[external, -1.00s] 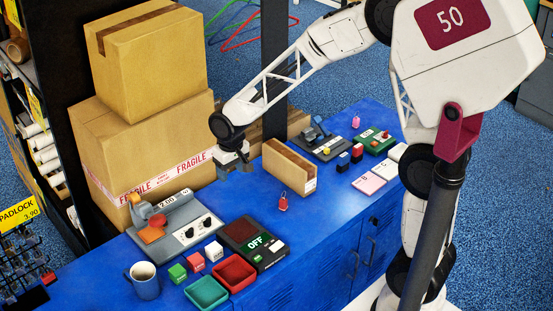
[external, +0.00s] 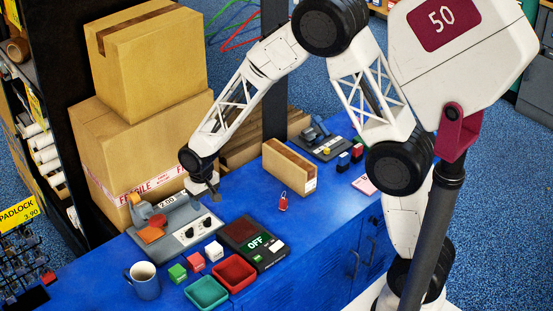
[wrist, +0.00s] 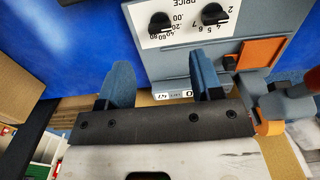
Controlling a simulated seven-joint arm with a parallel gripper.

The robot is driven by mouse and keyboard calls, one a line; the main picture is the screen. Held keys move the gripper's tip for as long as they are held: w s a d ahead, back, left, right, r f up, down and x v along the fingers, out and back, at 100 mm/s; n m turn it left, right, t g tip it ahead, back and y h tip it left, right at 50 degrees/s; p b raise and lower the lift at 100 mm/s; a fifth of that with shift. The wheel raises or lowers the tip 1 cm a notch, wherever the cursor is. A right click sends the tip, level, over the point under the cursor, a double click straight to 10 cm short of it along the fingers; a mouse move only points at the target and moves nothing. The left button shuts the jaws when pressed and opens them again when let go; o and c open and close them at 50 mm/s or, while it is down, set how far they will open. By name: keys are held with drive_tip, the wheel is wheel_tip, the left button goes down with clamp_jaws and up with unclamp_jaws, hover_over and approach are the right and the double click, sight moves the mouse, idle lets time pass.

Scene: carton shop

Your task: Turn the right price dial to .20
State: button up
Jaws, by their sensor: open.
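The grey price device (external: 165,244) sits on the blue bench, with a display (external: 167,201) reading 2.00. Its white plate carries two black dials. The right price dial (external: 207,222) is at the plate's right in the external view and at the left in the wrist view (wrist: 161,23), where it is ringed by cents marks including 40, 60 and 80. The left dial (external: 189,232) carries whole numbers and shows at the wrist view's right (wrist: 214,14). My gripper (external: 215,196) is open and empty above the device's back edge, apart from both dials.
An orange pad (external: 151,234) and arm are at the device's left. The OFF box (external: 245,236) stands to its right. A mug (external: 146,283), small cubes and two trays (external: 207,292) lie in front. Large cartons (external: 150,150) stand close behind.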

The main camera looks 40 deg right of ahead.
sight(207, 219)
drive_tip(key=shift+f, duration=0.1)
drive_tip(key=shift+f, duration=3.8)
drive_tip(key=c, duration=0.9)
drive_tip(key=shift+c, duration=0.2)
drive_tip(key=shift+m, duration=2.9)
